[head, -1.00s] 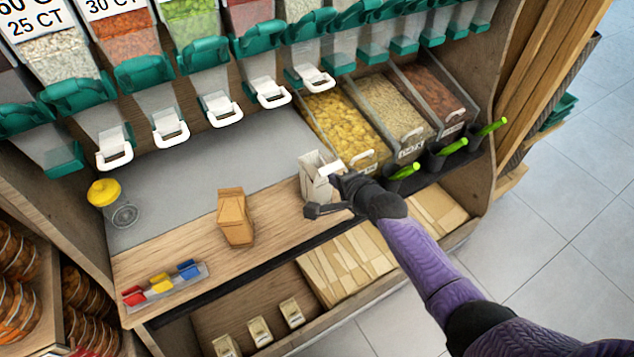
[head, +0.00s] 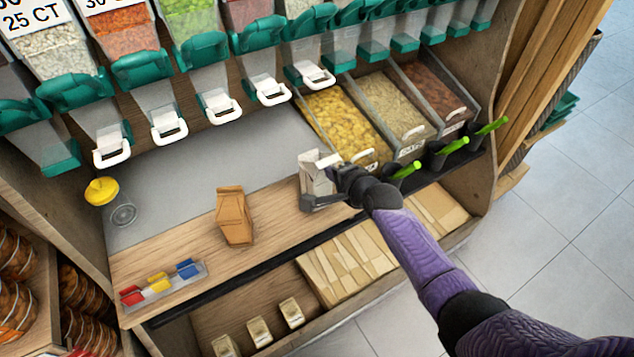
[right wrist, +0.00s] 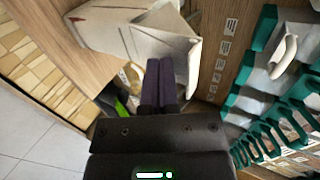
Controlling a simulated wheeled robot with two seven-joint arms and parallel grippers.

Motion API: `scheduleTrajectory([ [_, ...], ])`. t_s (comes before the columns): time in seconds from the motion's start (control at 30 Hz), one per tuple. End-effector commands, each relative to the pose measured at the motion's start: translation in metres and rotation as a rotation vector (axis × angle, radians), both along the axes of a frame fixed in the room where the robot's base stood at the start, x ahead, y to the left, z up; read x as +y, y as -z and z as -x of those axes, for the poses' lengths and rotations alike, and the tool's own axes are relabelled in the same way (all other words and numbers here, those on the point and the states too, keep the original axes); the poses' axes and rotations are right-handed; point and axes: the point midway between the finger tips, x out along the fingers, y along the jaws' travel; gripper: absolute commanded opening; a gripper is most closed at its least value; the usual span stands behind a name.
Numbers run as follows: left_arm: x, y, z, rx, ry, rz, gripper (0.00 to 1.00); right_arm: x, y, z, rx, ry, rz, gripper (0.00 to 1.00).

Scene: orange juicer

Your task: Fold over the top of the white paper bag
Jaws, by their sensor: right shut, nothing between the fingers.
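The white paper bag (head: 316,172) stands on the right part of the wooden counter, in front of the yellow-filled bin. My right gripper (head: 328,188) is at its right side in the head view and hides part of it. In the right wrist view the bag (right wrist: 125,35) lies just beyond my right gripper (right wrist: 158,72), whose fingers are together with nothing between them. The fingertips are close to the bag's creased top flap; I cannot tell whether they touch it. My left gripper is not in view.
A brown paper bag (head: 234,217) stands to the left on the counter. A clip tray (head: 165,285) and a yellow-lidded jar (head: 122,212) are further left. Open bins with green-handled scoops (head: 452,146) are at the right. Dispensers with white handles (head: 222,106) hang behind.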

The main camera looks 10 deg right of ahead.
Motion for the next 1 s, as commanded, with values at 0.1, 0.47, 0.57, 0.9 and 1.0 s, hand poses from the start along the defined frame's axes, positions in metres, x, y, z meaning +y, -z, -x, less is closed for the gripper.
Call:
scheduleTrajectory([
  [0.1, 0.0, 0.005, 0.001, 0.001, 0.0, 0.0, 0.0, 0.002, 0.001, -0.006, 0.0, 0.0, 0.0, 0.0],
  [0.47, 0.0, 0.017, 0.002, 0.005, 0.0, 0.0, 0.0, 0.008, 0.002, -0.023, 0.0, 0.0, 0.0, 0.0],
  [0.57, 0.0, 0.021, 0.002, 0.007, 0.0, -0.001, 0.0, 0.01, 0.002, -0.027, -0.001, -0.001, -0.001, 0.0],
  [0.9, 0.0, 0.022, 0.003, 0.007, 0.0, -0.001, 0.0, 0.012, 0.0, -0.031, 0.001, 0.0, 0.0, 0.0],
  [1.0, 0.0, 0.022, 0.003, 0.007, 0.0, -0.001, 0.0, 0.012, 0.0, -0.031, 0.001, 0.0, 0.0, 0.0],
])
